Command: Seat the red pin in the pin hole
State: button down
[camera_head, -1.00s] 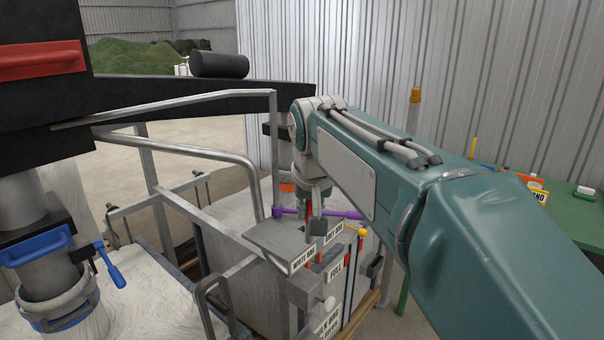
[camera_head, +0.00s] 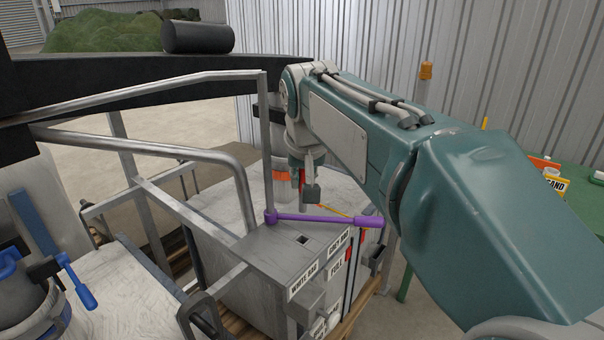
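My gripper (camera_head: 304,189) points down above the far edge of a grey box top, at the end of my teal arm. A narrow red piece, which looks like the red pin (camera_head: 302,177), shows between its fingers, with a grey shaft below; the fingers partly hide it. A small dark square hole (camera_head: 303,239), which looks like the pin hole, is open in the box top (camera_head: 275,246), nearer to me than the gripper. The pin is apart from the hole.
A purple lever (camera_head: 330,220) lies across the box top between gripper and hole. Metal rails (camera_head: 245,185) stand at left, with a black beam (camera_head: 120,88) behind. A blue-handled clamp (camera_head: 78,284) is lower left. A green table (camera_head: 575,205) is at right.

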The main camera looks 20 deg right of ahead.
aim_at(302, 206)
jog(key=shift+a, duration=0.1)
jog(key=shift+s+a, duration=0.1)
jog(key=shift+s+f, duration=0.1)
jog(key=shift+f, duration=2.85)
jog(key=shift+f, duration=2.45)
jog(key=c, duration=0.5)
grip_release()
jog(key=shift+c, duration=0.2)
